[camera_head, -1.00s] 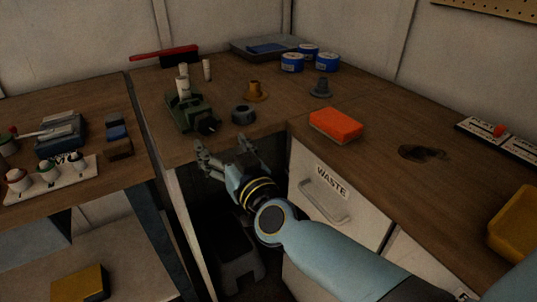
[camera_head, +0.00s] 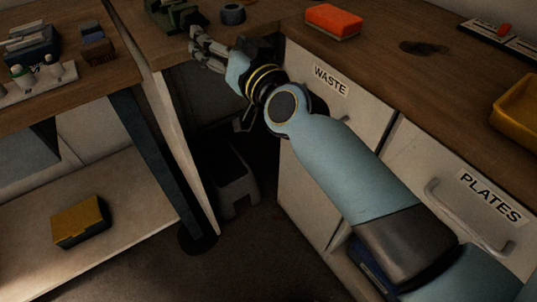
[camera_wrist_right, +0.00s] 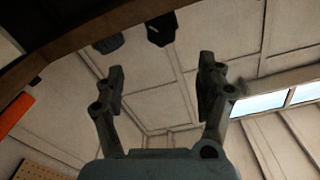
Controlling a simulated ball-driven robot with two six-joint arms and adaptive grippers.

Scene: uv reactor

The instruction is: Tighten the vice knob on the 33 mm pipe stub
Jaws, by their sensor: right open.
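The green vice (camera_head: 172,14) stands near the bench edge at the top of the head view, cut by the frame. Its dark knob (camera_head: 197,19) points toward the front edge. The pipe stub is out of the head view. My right gripper (camera_head: 206,46) is open and empty, in front of the bench edge and apart from the knob. In the wrist view its two fingers (camera_wrist_right: 162,85) are spread. A dark shape, apparently the knob (camera_wrist_right: 160,28), shows beyond them near the top. My left gripper is not in view.
A dark grey ring (camera_head: 232,13) stands right of the vice. An orange sponge (camera_head: 333,21) lies on the right bench, above the WASTE drawer (camera_head: 325,115). A yellow tray (camera_head: 518,105) is at far right. A stool (camera_head: 232,180) stands in the gap below.

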